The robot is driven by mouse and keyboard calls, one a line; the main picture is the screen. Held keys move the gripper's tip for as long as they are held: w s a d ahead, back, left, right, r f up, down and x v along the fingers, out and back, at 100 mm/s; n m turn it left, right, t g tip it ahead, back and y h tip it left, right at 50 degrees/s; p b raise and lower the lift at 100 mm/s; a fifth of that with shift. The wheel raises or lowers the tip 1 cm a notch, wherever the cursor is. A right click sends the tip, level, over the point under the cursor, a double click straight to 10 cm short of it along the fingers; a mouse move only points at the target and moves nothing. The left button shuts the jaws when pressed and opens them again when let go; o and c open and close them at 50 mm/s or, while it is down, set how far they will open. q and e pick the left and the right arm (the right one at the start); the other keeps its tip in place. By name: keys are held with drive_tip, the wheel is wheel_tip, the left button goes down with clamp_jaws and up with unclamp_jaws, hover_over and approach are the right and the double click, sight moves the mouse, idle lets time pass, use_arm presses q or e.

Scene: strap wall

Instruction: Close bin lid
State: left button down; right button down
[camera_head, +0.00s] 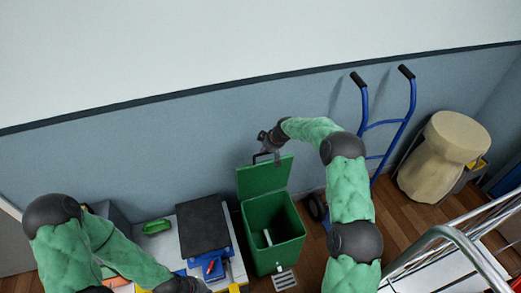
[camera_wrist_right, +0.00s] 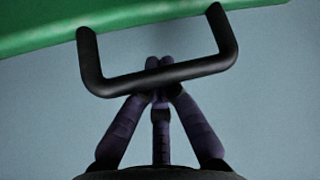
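The green bin (camera_head: 287,258) stands on the floor at the centre of the head view, with its inside showing. Its green lid (camera_head: 263,178) is open, tilted up at the back towards the wall. A black bar handle (camera_wrist_right: 110,88) is on the lid's edge. My right gripper (camera_head: 276,152) is at this handle; in the right wrist view its purple fingers (camera_wrist_right: 158,68) come together at the middle of the bar, shut on it. My left gripper (camera_head: 182,286) is at the bottom edge of the head view, and its fingers cannot be made out.
Left of the bin is a white table (camera_head: 160,243) with a dark panel (camera_head: 203,227), a green item (camera_head: 157,226) and blue items. A blue hand truck (camera_head: 385,124) and a tan sack (camera_head: 436,160) stand at the right by the wall. Metal rails (camera_head: 455,237) are at lower right.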

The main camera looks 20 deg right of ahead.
drive_tip(key=s+f, duration=0.2)
drive_tip(key=s, duration=0.1)
drive_tip(key=shift+s+f, duration=0.15)
drive_tip(key=shift+s, duration=0.1)
drive_tip(key=shift+s+d+f, duration=0.1)
drive_tip(key=shift+s, duration=0.15)
drive_tip(key=shift+s+r+b, duration=0.2)
drive_tip(key=shift+s+b, duration=0.1)
drive_tip(key=shift+s, duration=0.3)
drive_tip(key=shift+s+f, duration=0.1)
drive_tip(key=shift+s, duration=0.95)
drive_tip(key=p, duration=0.2)
approach(266, 164)
drive_tip(key=shift+s+a, duration=0.85)
drive_tip(key=shift+s, duration=1.25)
drive_tip(key=shift+r, duration=0.4)
